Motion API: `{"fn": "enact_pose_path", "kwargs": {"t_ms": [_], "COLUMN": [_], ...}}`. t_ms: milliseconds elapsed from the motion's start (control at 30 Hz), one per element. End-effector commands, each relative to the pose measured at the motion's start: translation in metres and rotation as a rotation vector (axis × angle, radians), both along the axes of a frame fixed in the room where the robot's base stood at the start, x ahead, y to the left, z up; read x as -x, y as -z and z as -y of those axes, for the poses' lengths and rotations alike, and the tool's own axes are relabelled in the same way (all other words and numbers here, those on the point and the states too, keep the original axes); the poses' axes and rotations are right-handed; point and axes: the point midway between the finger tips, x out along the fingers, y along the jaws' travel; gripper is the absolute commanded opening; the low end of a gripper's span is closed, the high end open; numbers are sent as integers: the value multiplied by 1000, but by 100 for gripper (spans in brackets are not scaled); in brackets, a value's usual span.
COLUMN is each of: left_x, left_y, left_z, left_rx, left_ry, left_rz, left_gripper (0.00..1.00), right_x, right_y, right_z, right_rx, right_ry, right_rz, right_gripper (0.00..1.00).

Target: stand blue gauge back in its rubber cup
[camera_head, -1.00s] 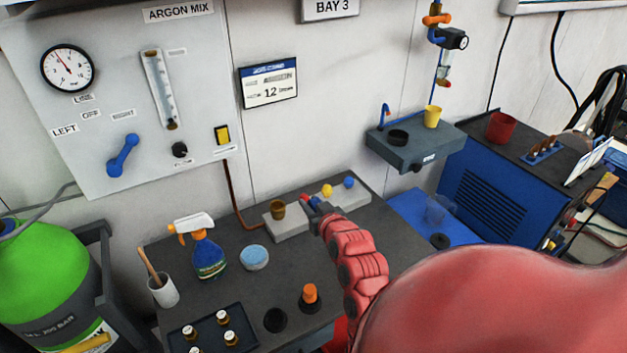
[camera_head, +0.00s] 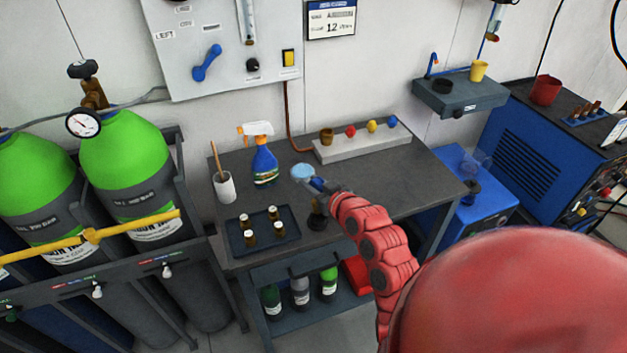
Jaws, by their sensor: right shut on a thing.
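My right gripper (camera_head: 321,187) is over the front right of the dark bench (camera_head: 400,180), shut on the blue gauge (camera_head: 317,183). Only a small blue part of the gauge shows at the jaws; a brownish part shows just below. A round black rubber cup (camera_head: 317,224) sits on the bench under the gripper, right of the bottle tray. I cannot tell whether the brownish part touches the cup. My arm covers the bench right of the cup. My left gripper is not in view.
A tray of small bottles (camera_head: 248,241), a white pot (camera_head: 224,187), a spray bottle (camera_head: 265,163) and a light blue tin (camera_head: 302,171) stand nearby. A grey block (camera_head: 350,147) with coloured knobs is behind. The bench's right part is clear.

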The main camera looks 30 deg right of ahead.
Motion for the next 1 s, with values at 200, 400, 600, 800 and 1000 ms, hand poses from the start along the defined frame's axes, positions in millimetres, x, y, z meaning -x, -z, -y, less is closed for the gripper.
{"fn": "enact_pose_path", "kwargs": {"t_ms": [200,400,600,800,1000], "left_x": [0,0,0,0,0], "left_y": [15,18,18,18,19], "left_z": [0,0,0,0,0], "left_rx": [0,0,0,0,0], "left_ry": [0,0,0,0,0], "left_rz": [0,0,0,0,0], "left_gripper": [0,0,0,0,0], "right_x": [0,0,0,0,0], "right_y": [26,34,34,34,34], "right_z": [-1,-1,0,0,0], "right_rx": [-1,1,1,0,0], "right_ry": [-1,-1,0,0,0], "right_rz": [4,3,3,4,4], "right_gripper": [0,0,0,0,0]}}
